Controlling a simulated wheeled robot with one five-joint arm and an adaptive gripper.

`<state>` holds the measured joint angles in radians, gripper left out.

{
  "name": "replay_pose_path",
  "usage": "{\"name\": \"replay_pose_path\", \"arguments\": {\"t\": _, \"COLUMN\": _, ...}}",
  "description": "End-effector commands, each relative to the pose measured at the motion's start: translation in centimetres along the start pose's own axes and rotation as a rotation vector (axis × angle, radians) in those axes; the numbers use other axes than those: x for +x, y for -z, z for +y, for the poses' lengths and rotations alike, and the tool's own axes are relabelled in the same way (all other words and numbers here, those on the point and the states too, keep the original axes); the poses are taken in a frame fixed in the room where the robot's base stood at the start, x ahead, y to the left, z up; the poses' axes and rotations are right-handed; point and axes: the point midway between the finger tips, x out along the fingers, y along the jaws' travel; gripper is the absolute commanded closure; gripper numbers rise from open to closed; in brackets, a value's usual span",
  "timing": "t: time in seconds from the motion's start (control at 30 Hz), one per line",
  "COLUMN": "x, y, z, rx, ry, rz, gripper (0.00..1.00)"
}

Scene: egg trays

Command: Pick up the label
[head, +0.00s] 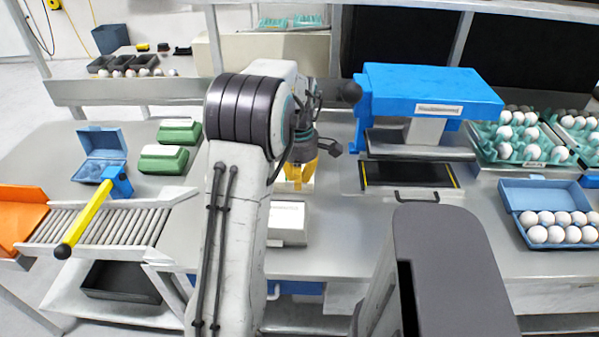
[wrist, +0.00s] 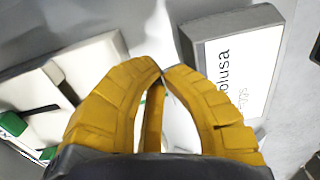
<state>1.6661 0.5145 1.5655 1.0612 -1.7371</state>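My gripper (head: 300,180) points down over the grey table, just behind a white box (head: 288,222). In the wrist view its yellow fingers (wrist: 162,76) bend inward and their tips come together. A bright white piece (wrist: 186,128), probably the label, shows between and beyond the fingers. It also shows as a pale patch around the fingers in the head view. I cannot tell whether the tips pinch it. A grey box with a printed white label (wrist: 240,72) lies to the right of the fingers in the wrist view.
A blue press-like machine (head: 425,90) stands right of my gripper. Green-based cartons (head: 163,158), an open blue carton (head: 102,150) and a roller conveyor (head: 95,227) are at left. A blue carton of eggs (head: 520,196) and teal egg trays (head: 490,150) are at right.

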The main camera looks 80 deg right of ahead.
Motion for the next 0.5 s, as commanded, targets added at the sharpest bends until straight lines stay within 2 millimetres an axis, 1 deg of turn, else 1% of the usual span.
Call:
{"name": "replay_pose_path", "arguments": {"t": 0.03, "x": 0.2, "y": 0.0, "z": -1.1, "rx": 0.001, "ry": 0.000, "rz": 0.000, "gripper": 1.00}}
{"name": "replay_pose_path", "arguments": {"t": 0.2, "x": 0.1, "y": 0.0, "z": -3.8, "rx": 0.001, "ry": -0.001, "rz": 0.000, "gripper": 1.00}}
{"name": "replay_pose_path", "arguments": {"t": 0.5, "x": 0.1, "y": 0.0, "z": -7.6, "rx": 0.001, "ry": -0.001, "rz": 0.000, "gripper": 1.00}}
